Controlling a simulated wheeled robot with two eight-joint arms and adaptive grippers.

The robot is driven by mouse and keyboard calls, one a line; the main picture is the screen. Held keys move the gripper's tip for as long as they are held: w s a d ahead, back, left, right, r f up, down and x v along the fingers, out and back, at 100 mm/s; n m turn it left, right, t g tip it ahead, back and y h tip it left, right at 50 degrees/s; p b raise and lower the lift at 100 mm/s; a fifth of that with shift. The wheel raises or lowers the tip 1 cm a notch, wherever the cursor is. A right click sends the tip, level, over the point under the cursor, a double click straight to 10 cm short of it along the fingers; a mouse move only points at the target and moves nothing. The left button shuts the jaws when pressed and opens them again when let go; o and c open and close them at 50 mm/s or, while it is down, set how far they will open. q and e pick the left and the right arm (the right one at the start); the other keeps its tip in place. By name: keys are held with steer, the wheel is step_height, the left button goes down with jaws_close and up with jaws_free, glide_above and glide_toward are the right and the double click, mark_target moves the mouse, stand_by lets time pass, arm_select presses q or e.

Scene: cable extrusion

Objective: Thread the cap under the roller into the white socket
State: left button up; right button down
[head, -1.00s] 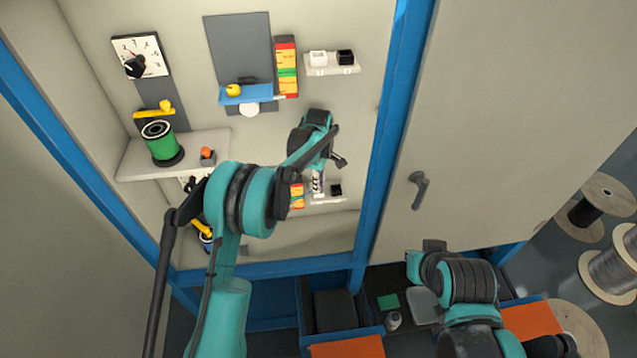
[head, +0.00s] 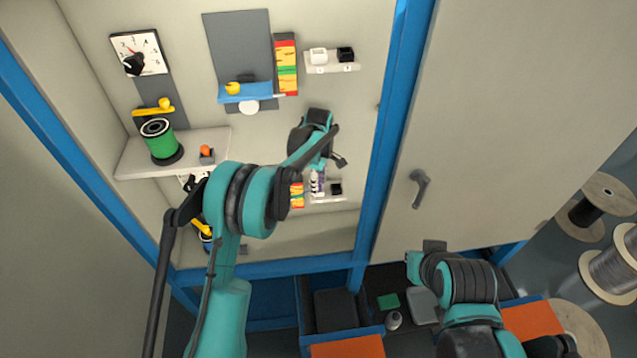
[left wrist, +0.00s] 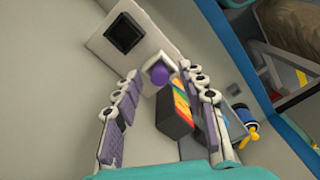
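My left gripper (head: 317,184) is at the lower part of the cabinet's back wall, in front of a pale plate with a black socket (head: 336,188). In the left wrist view its two fingers are spread, with a gap between them (left wrist: 159,74). A round purple cap (left wrist: 160,76) sits at the mouth of the white socket (left wrist: 152,65), between and beyond the fingertips. How deep it is seated I cannot tell. The black socket (left wrist: 125,34) beside it looks empty.
Above are another plate with a white socket (head: 318,57) and a black one (head: 345,54), and a blue bar (head: 245,93). A green spool (head: 160,146) stands on a side shelf (head: 130,160) at left. A striped block (left wrist: 177,100) is close beside the right finger.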

arm_select(q)
step_height(320, 180, up, 8)
steer(key=shift+f, duration=0.2)
stand_by(0.3)
steer(key=o, duration=0.9)
steer(key=shift+o, duration=0.7)
steer(key=shift+r, duration=0.15)
steer(key=shift+r+p, duration=1.15)
steer(key=shift+r, duration=0.7)
